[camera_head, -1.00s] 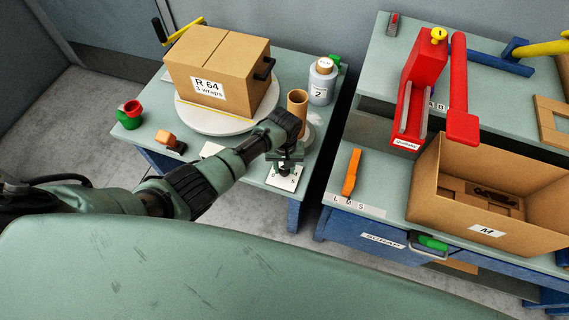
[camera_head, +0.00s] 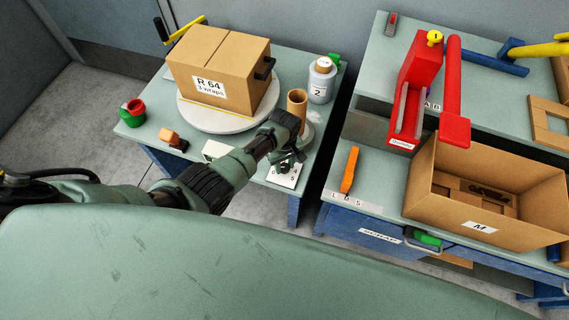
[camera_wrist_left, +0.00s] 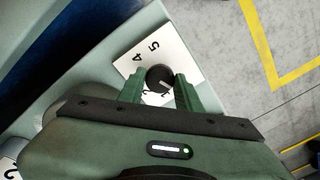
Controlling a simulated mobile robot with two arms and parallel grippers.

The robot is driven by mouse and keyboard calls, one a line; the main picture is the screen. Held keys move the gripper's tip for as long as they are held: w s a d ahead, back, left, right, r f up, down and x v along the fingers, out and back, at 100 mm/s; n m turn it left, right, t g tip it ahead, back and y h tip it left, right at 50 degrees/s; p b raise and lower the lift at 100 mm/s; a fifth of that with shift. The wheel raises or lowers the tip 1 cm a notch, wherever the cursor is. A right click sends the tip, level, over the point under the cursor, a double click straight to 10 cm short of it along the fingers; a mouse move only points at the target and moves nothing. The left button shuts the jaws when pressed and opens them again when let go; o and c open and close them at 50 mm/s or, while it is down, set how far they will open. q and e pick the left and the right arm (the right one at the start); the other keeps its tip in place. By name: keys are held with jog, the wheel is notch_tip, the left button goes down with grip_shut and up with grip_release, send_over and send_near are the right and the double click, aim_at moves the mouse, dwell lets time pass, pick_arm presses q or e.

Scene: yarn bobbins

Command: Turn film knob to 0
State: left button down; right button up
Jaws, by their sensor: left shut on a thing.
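The film knob is a round black dial with a white pointer mark; it shows in the left wrist view (camera_wrist_left: 158,75). It sits on a white scale plate (camera_wrist_left: 148,57) with black numbers. The 5 and 4 are readable; other numbers are partly covered by my gripper. In the head view the plate (camera_head: 282,178) is at the front right corner of the turntable table. My left gripper (camera_wrist_left: 160,84) is shut on the knob, one green finger on each side. It comes down from above in the head view (camera_head: 289,160). My right gripper is out of view.
A box marked R 64 (camera_head: 222,70) stands on the round turntable (camera_head: 220,122).

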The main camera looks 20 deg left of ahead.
aim_at(285, 167)
pick_arm(q)
jog(key=c, duration=1)
grip_release()
notch_tip(285, 167, up, 7)
jog(key=shift+f+p, duration=0.15)
jog(key=shift+p, duration=0.55)
jog(key=shift+r, duration=0.55)
jog(key=shift+s, duration=0.1)
